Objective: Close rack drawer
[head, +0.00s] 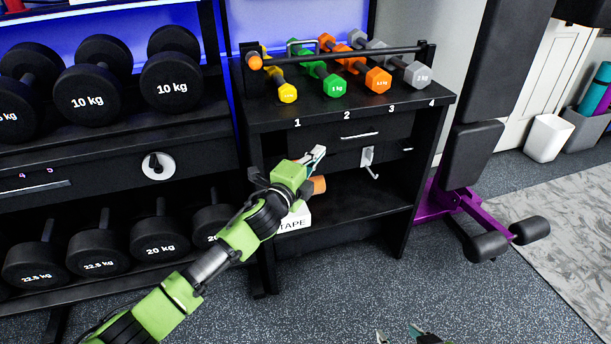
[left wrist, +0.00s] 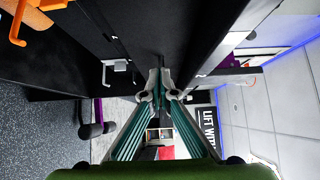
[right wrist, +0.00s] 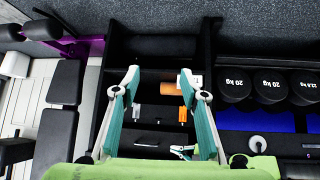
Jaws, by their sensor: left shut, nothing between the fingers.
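The black rack (head: 262,117) stands at centre in the head view, with dumbbells on its top. Its black drawer front (head: 388,126) has a pale bar handle (head: 360,136) under the numbered edge. I cannot tell how far out the drawer stands. My left gripper (head: 318,153) is shut and empty, at the drawer's left part; contact is unclear. In the left wrist view its fingertips (left wrist: 158,88) meet beside a dark panel. My right gripper (head: 398,337) is at the bottom edge of the head view. In the right wrist view its fingers (right wrist: 158,78) are apart and empty, facing the rack.
A small hook (head: 370,163) hangs below the drawer handle. A white tape box (head: 295,220) and an orange roller (head: 318,185) sit on the shelf below my left gripper. A dumbbell rack (head: 110,135) stands left, a purple-framed bench (head: 452,200) right. Floor in front is clear.

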